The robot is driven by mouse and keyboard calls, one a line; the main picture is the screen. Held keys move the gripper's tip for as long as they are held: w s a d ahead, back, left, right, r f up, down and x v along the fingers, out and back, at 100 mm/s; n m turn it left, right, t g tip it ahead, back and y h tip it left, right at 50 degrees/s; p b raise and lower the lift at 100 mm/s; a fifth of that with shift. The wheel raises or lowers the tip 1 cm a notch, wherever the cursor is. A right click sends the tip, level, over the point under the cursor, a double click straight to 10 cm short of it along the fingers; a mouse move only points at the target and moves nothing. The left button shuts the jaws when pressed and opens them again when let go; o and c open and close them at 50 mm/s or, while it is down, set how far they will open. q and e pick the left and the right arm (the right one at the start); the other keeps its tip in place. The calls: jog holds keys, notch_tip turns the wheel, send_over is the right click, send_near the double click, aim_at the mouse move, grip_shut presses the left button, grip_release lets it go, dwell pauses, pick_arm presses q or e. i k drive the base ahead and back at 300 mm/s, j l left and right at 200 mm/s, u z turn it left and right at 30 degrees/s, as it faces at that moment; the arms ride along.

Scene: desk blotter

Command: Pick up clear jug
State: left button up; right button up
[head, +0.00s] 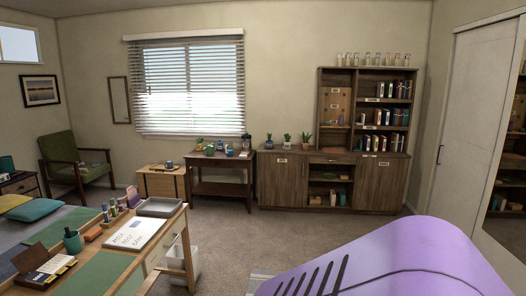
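I cannot pick out a clear jug with certainty. A dark-topped vessel with a see-through look (246,143) stands at the back right of the small dark side table (222,188) below the window; it is too small to tell whether it is a jug. Several small clear glass containers (368,59) stand in a row on top of the tall wooden bookcase (361,72). Neither of my grippers shows in this view.
A desk with a green blotter (98,274), a paper pad (133,235) and a grey tray (160,207) stands at the lower left. A white bin (187,266) is beside it. Open carpet (236,229) lies before the side table and the wooden cabinet (282,182).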

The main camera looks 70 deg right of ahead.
aim_at(229, 146)
jog(key=z, duration=2.1)
